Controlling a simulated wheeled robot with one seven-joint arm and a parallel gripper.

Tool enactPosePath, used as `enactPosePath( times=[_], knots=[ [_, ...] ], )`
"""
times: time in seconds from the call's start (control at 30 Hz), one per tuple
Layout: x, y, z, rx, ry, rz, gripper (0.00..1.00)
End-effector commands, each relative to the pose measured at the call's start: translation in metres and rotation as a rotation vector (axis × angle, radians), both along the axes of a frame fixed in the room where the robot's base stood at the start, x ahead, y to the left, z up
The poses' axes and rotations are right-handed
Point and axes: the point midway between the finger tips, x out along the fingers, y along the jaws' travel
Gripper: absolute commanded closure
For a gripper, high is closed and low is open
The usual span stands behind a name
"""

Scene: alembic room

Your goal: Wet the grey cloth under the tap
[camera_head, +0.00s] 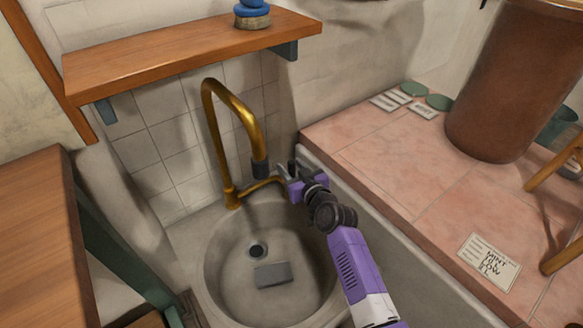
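A small flat grey rectangle (272,274), which looks like the grey cloth, lies in the bottom of the round stone sink (222,291), just in front of the dark drain (257,250). The brass tap (211,113) stands at the back left of the sink. Its dark-tipped spout (260,168) points down above the basin's back part. I see no water stream. A brass lever (258,187) reaches right from the tap's base towards my gripper (285,171). My gripper is right of the spout, with its dark fingertips at or near the lever's end; contact and finger opening are unclear.
A wooden shelf (180,55) with stacked blue items (252,15) hangs above the tap. A wooden counter (38,235) is at left. A pink tiled ledge (400,160) at right holds a large brown pot (510,85) and a written card (489,262).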

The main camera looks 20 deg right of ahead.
Motion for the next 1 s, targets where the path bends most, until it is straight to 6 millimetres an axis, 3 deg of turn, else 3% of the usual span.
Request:
enactPosePath(
  times=[0.23, 0.7, 1.0],
  knots=[
    [-0.009, -0.001, 0.003, 0.000, 0.001, 0.000, 0.56],
    [-0.071, -0.009, 0.017, 0.000, 0.001, -0.001, 0.56],
    [-0.075, -0.009, 0.018, 0.000, 0.000, 0.000, 0.56]
  ],
)
